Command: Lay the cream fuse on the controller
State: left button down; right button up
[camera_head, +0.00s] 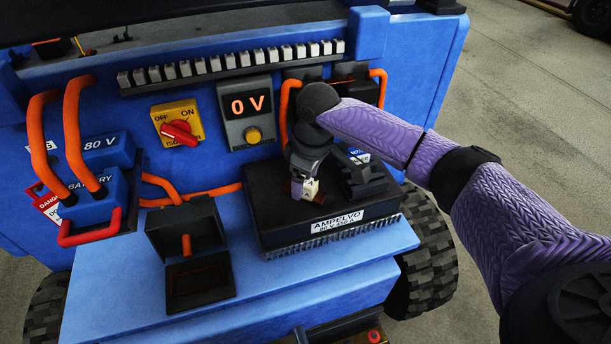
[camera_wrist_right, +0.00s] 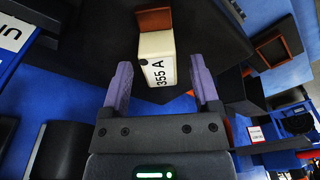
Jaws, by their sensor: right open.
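The cream fuse (camera_head: 309,189), a small block with copper-brown end tabs, shows over the top of the black controller (camera_head: 275,214), which has an AMPELVO label. In the right wrist view the fuse (camera_wrist_right: 155,45) bears the mark 355 A. My right gripper (camera_head: 304,180) is just above the controller, at the fuse. In the wrist view its purple fingers (camera_wrist_right: 160,80) stand apart on either side of the fuse's near end, with gaps to both. Whether the fuse rests fully flat on the controller is hard to tell. My left gripper is not in view.
Left of the controller an open black fuse box (camera_head: 186,228) stands on the blue ledge, its dark lid (camera_head: 200,283) in front. The battery plug (camera_head: 95,200) with its red handle is farther left.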

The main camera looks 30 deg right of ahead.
aim_at(312, 183)
notch_tip(312, 183, up, 12)
jog(key=s+p, duration=0.1)
jog(key=p, duration=0.6)
jog(key=shift+d+r, duration=0.15)
jog(key=shift+d, duration=0.25)
